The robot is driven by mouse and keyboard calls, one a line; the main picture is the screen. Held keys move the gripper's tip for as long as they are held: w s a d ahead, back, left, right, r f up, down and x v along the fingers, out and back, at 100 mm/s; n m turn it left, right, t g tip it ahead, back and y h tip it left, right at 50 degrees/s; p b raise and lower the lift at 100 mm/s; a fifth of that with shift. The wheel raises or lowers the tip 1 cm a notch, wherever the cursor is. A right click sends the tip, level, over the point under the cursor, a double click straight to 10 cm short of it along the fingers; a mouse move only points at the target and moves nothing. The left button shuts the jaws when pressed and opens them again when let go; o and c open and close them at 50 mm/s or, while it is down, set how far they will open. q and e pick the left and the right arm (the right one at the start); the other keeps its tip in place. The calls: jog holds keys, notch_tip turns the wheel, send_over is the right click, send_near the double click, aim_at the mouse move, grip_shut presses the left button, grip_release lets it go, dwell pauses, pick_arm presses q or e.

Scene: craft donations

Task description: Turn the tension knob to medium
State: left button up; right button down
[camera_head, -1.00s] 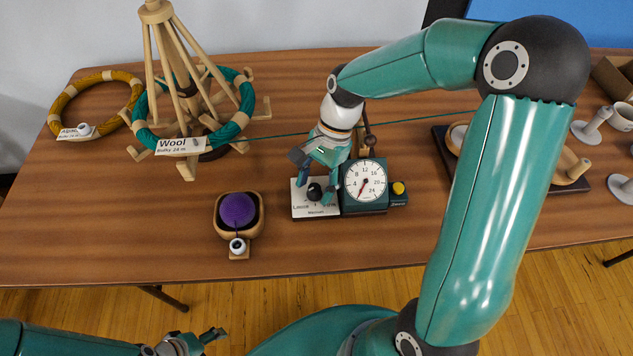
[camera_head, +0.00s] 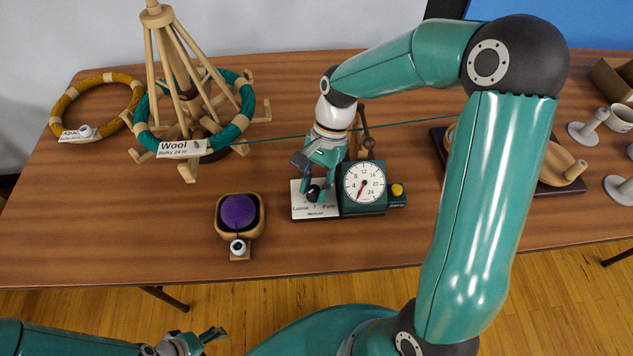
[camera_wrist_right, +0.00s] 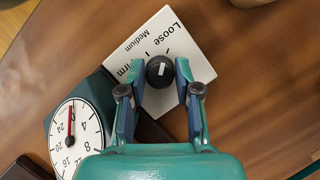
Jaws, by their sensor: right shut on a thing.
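The black tension knob (camera_wrist_right: 160,71) sits on a white plate (camera_wrist_right: 140,32) lettered Loose, Medium and Firm. Its short white mark points up in the right wrist view, seemingly nearer Loose than Firm; the exact setting is hard to tell. My right gripper (camera_wrist_right: 159,84) is shut on the knob, with one finger on each side. In the head view the right gripper (camera_head: 314,194) hides part of the knob and plate (camera_head: 300,211). My left gripper (camera_head: 212,336) is at the bottom edge, away from the table; its jaw opening is unclear.
A dial counter (camera_head: 364,184) with a yellow button (camera_head: 397,190) adjoins the plate. A green yarn strand runs above from the wooden swift (camera_head: 187,100). A purple yarn ball in a holder (camera_head: 239,212) stands to the left. The front table middle is clear.

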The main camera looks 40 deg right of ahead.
jog(key=n+g+p, duration=0.1)
jog(key=n, duration=0.1)
jog(key=shift+r+n, duration=0.1)
jog(key=shift+n, duration=0.2)
jog(key=n+h+p, duration=0.1)
jog(key=n, duration=0.1)
jog(key=shift+a+n+g, duration=0.1)
jog(key=shift+n+g, duration=0.2)
jog(key=shift+g, duration=0.1)
jog(key=n, duration=0.2)
jog(key=n+g+h+p, duration=0.1)
jog(key=n, duration=0.1)
jog(key=shift+a+n+h, duration=0.1)
jog(key=shift+n+h, duration=0.2)
jog(key=shift+n, duration=0.1)
jog(key=shift+f, duration=0.2)
jog(key=c, duration=0.8)
grip_release()
jog(key=shift+w+r, duration=0.1)
